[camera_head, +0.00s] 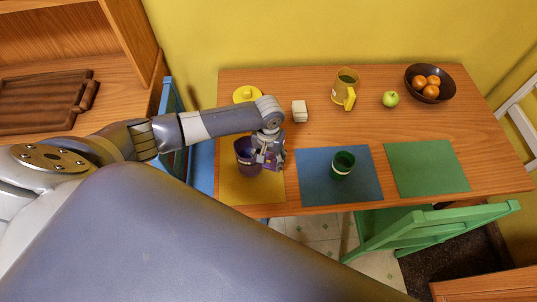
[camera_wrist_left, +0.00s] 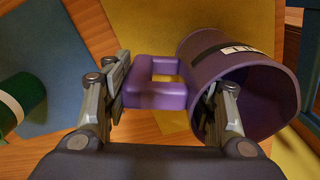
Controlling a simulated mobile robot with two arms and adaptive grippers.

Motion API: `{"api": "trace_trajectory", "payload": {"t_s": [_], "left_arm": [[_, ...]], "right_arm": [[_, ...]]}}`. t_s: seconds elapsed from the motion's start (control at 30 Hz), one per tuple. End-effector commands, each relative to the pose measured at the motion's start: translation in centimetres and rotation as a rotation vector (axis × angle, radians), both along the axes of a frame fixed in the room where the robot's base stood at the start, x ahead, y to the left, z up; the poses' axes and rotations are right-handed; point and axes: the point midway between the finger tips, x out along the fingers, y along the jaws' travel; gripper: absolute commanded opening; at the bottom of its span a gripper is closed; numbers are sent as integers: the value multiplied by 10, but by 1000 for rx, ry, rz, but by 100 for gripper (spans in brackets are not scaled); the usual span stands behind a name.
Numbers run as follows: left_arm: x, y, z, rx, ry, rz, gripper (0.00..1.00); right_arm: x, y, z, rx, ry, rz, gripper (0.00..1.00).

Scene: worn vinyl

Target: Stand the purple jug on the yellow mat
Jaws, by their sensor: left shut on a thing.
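The purple jug (camera_head: 243,150) is over the yellow mat (camera_head: 235,193) at the left of the table in the head view. My left gripper (camera_head: 268,160) is at the jug's right side. The jug looks about upright in the head view. The yellow mat (camera_wrist_left: 215,18) shows behind the jug in the wrist view. The jug's base is hidden, so I cannot tell whether it touches the mat. My right gripper is not in view.
A blue mat (camera_head: 320,190) with a green cup (camera_head: 342,165) lies right of the yellow mat, then a green mat (camera_head: 425,165).

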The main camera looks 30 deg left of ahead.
Motion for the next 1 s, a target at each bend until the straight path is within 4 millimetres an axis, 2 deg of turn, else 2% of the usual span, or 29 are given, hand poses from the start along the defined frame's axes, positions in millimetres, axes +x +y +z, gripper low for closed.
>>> {"api": "trace_trajectory", "payload": {"t_s": [0.93, 0.97, 1.0], "left_arm": [[1, 0, -8, -1, -1, 0, 0], [1, 0, -8, -1, -1, 0, 60], [1, 0, -8, -1, -1, 0, 69]], "right_arm": [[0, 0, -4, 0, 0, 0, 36], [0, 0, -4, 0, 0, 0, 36], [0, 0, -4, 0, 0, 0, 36]]}}
